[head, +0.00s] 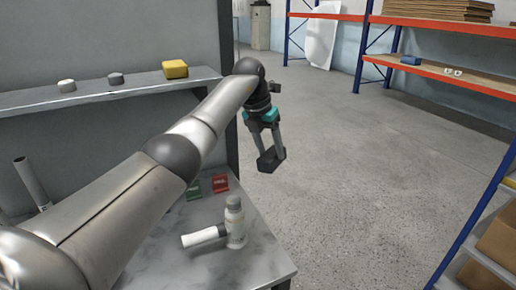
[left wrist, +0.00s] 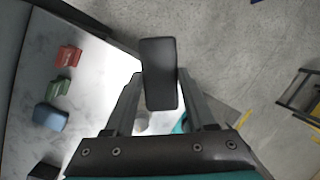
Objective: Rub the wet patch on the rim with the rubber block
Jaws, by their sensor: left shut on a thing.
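My left gripper (head: 270,148) is shut on a dark, nearly black block (head: 272,160), which looks like the rubber block. It holds the block in the air beyond the right edge of the table, over the floor. In the left wrist view the block (left wrist: 159,73) sits upright in the picture between the two fingers of the gripper (left wrist: 160,88). I see no bathtub rim and no wet patch in either view. My right gripper is not in view.
A marble-look table (head: 180,245) carries a white bottle (head: 235,222), a white cylinder (head: 203,237), and red (head: 220,183) and green (head: 194,190) items. A shelf (head: 105,92) above holds a yellow block (head: 175,69). Blue-orange racks (head: 440,70) stand at right; open floor lies between.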

